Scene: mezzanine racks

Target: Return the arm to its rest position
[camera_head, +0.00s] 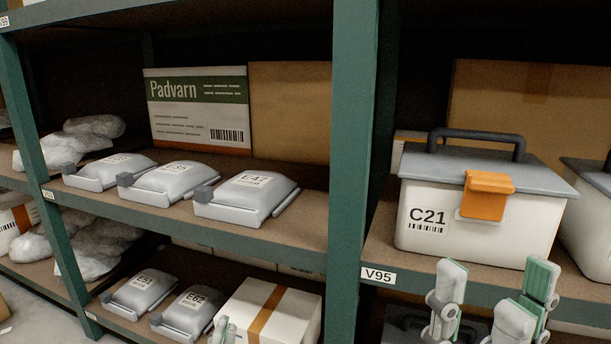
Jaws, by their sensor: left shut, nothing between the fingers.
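My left gripper (222,331) shows only as small pale fingertips at the bottom edge, in front of the white box with an orange stripe (262,314). It is shut and empty, and the rest of that arm is out of the picture. My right gripper (492,298) stands at the lower right, in front of the shelf edge and below the white C21 case (470,222). Its fingers are spread apart with nothing seen between them. Its base is cut off by the bottom edge.
A green rack post (349,150) stands between the two bays. Grey packs, including E47 (245,199), lie on the left shelf in front of a Padvarn box (198,110). The C21 case has a dark handle and orange latch. Packs E21 (142,291) and E62 (190,312) lie below.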

